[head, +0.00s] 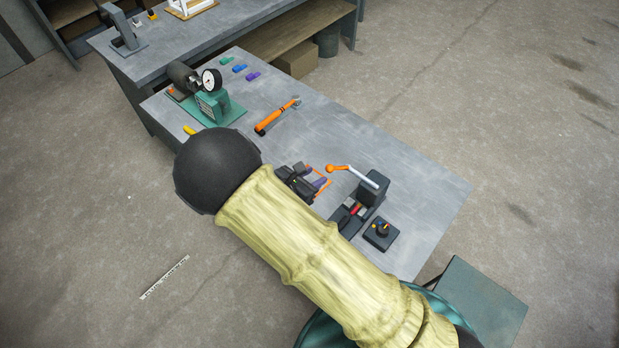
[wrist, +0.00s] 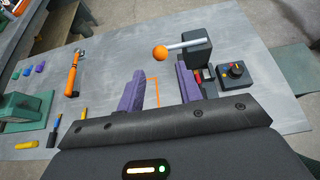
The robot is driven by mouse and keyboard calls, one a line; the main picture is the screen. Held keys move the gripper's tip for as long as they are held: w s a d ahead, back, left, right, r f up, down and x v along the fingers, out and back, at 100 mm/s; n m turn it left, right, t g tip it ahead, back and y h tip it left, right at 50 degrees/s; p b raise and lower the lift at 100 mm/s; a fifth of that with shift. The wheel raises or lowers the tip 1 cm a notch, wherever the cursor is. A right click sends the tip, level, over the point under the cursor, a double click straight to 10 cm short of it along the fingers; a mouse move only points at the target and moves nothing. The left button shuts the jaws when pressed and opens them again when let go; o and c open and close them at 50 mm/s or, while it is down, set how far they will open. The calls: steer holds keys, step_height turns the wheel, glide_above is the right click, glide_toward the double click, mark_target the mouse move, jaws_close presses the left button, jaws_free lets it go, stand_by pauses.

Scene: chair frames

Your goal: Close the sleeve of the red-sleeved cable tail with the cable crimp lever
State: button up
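The cable crimp lever (head: 357,176) is a silver rod with an orange ball knob, raised from a dark block near the bench's front right. In the wrist view the lever (wrist: 183,46) reaches left from the block, with its knob above the gap between my fingers. A small red piece, seemingly the red-sleeved cable tail (head: 356,209), lies in the dark base beside the block. It is partly hidden in the wrist view (wrist: 208,73). My gripper (wrist: 159,88) has purple fingers spread apart with nothing held. In the head view my gripper (head: 313,181) is left of the lever, apart from it.
A control box (head: 381,233) with a knob stands right of the crimp base. An orange-handled tool (head: 277,116) and a green gauge device (head: 213,107) are farther back. An orange bracket outline (wrist: 155,92) shows between my fingers. The bench's right side is clear.

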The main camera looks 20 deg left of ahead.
mark_target(327, 170)
steer(key=b+x, duration=0.3)
steer(key=x, duration=0.4)
steer(key=shift+f, duration=0.2)
steer(key=shift+r, duration=0.2)
steer(key=c, duration=0.5)
steer(key=shift+s+a+f+b, duration=0.25)
steer(key=shift+s+f+b, duration=0.3)
steer(key=shift+f, duration=0.3)
steer(key=shift+s+a+f+b, duration=0.25)
steer(key=shift+s+f+b, duration=0.3)
steer(key=shift+f, duration=0.25)
steer(key=shift+s+a+f+b, duration=0.25)
steer(key=shift+s+f+b, duration=0.25)
steer(key=shift+f, duration=0.35)
steer(key=shift+c, duration=0.2)
steer(key=shift+s+a+f+b, duration=0.1)
steer(key=shift+s+f+b, duration=0.1)
steer(key=shift+f+b, duration=0.25)
steer(key=shift+s+a+f+b, duration=0.1)
steer(key=shift+s+f+b, duration=0.2)
steer(key=shift+f, duration=0.3)
steer(key=shift+w, duration=0.1)
